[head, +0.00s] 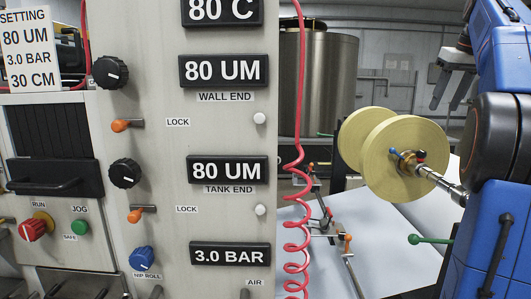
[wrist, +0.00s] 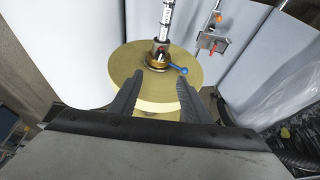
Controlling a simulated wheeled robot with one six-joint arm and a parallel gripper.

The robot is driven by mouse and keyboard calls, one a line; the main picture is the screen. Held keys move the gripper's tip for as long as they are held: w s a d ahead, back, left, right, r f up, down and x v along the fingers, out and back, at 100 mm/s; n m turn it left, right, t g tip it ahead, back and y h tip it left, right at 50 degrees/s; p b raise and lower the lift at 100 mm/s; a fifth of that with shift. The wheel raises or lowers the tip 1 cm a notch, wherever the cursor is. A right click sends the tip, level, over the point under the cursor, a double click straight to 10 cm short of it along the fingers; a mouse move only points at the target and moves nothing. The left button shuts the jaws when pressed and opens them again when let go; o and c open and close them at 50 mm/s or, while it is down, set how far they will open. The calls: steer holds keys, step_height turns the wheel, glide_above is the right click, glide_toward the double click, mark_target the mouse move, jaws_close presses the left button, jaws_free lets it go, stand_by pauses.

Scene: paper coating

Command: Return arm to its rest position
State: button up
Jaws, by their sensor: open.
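My gripper (head: 446,92) hangs at the upper right of the head view, beside my blue arm, with its dark fingers apart and nothing between them. In the wrist view my gripper (wrist: 155,104) shows two dark fingers spread wide. Beyond them lies a yellow round roll (wrist: 190,68) with a brass hub and a blue lever. In the head view the roll's near disc (head: 405,158) sits on a metal shaft, below and left of the gripper. I cannot tell from the wrist view how much space separates the fingertips from the roll.
A control panel (head: 215,135) with displays reading 80 UM and 3.0 BAR, knobs and orange lock levers fills the left. A red coiled hose (head: 297,190) hangs at its right edge. A steel tank (head: 325,85) stands behind. A green-knobbed lever (head: 414,239) is below the roll.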

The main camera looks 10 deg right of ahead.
steer(key=s+a+f, duration=0.3)
steer(key=a+f, duration=0.5)
steer(key=a, duration=0.5)
steer(key=s+a+f, duration=0.3)
steer(key=a+f, duration=0.5)
steer(key=a, duration=0.5)
steer(key=s+a+f, duration=0.4)
steer(key=s+f, duration=0.1)
steer(key=f, duration=0.4)
steer(key=s+a+f+n, duration=0.1)
steer(key=s+a+f, duration=0.4)
steer(key=f, duration=0.4)
steer(key=s+a+f+n+y, duration=0.1)
steer(key=s+a+f, duration=0.3)
steer(key=f, duration=0.5)
steer(key=s, duration=0.2)
steer(key=shift+s+a, duration=0.35)
steer(key=shift+s, duration=0.05)
